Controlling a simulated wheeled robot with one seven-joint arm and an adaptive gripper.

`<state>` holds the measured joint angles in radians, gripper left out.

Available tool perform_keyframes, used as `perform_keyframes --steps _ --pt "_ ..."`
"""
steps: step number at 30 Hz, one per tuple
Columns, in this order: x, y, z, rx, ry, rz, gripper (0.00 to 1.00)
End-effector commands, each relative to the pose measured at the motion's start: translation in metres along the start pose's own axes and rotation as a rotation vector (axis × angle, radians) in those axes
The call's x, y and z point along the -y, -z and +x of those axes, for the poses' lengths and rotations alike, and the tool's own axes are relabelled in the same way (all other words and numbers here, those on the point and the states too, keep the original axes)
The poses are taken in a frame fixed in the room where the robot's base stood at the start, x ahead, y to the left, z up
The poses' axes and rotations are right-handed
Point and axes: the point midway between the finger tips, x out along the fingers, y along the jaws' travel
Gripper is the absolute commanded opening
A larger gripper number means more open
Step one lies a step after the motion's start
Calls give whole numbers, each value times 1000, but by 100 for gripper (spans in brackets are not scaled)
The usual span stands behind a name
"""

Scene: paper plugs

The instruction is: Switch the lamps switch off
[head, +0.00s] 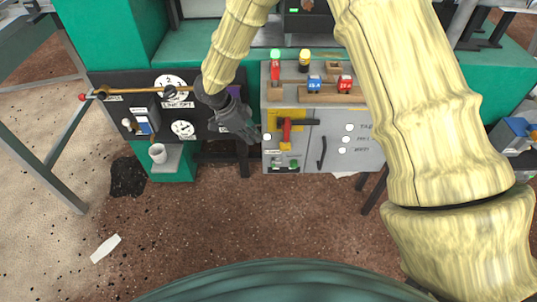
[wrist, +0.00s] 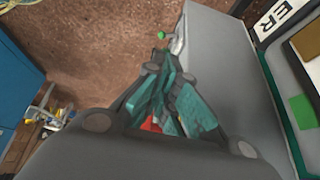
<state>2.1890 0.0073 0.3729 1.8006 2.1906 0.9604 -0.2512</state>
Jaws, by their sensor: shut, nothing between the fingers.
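A grey cabinet (head: 310,118) stands in the middle of the head view. Its front carries a red handle (head: 286,133) on a yellow plate, a black lever (head: 321,152) and a column of white round knobs (head: 346,139) with small lettering. I cannot read which control is the lamps switch. My gripper (head: 258,139) is shut and empty at the front left edge of this cabinet, close to the red handle; I cannot tell whether it touches. In the wrist view the shut fingers (wrist: 160,65) partly hide something red (wrist: 150,123).
A black panel with gauges (head: 182,130) and a brass rod (head: 140,91) stands left of the cabinet. A white cup (head: 157,153) is below it. Small blue and red blocks (head: 330,84) are on the cabinet top. The brown floor (head: 230,225) in front is mostly clear.

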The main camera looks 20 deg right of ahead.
Motion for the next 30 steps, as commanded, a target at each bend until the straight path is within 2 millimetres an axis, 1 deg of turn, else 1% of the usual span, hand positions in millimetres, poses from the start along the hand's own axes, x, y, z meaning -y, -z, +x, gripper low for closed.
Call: perform_keyframes --steps 5,21,27,30 --pt "0 0 17 -2 -1 -1 0" --pt "-1 0 104 -4 1 -2 0" --pt "0 -1 128 -3 1 -2 0" --pt "0 0 135 -1 0 -1 0"
